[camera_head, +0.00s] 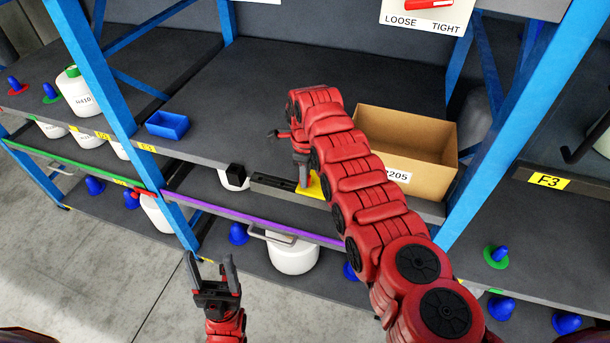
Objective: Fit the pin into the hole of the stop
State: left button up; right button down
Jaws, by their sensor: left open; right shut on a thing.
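My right gripper (303,181) points down at the front edge of the middle shelf. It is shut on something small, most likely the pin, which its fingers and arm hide. Right below it lie a yellow plate (316,189) and a dark grey slotted bar (268,184). I cannot tell whether the fingertips touch the bar. My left gripper (212,266) is open and empty, low in front of the shelves.
A blue bin (167,125) is on the shelf to the left. A cardboard box (408,163) stands right of my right arm. Blue posts (152,172) frame the bay. A white container (293,254) is on the lower shelf. The shelf behind is bare.

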jog(key=shift+f+b, duration=0.3)
jog(key=shift+f, duration=0.1)
dwell(0.3)
jog(key=c, duration=0.8)
grip_release()
jog(key=shift+o, duration=0.2)
jog(key=shift+r, duration=0.25)
notch_tip(320, 180, up, 8)
jog(key=b, duration=0.3)
jog(key=shift+a+r+b, duration=0.1)
jog(key=shift+r+b, duration=0.1)
jog(key=shift+b, duration=0.15)
notch_tip(320, 180, up, 8)
jog(key=p, duration=0.7)
jog(key=shift+r+p, duration=0.25)
jog(key=shift+p, duration=0.05)
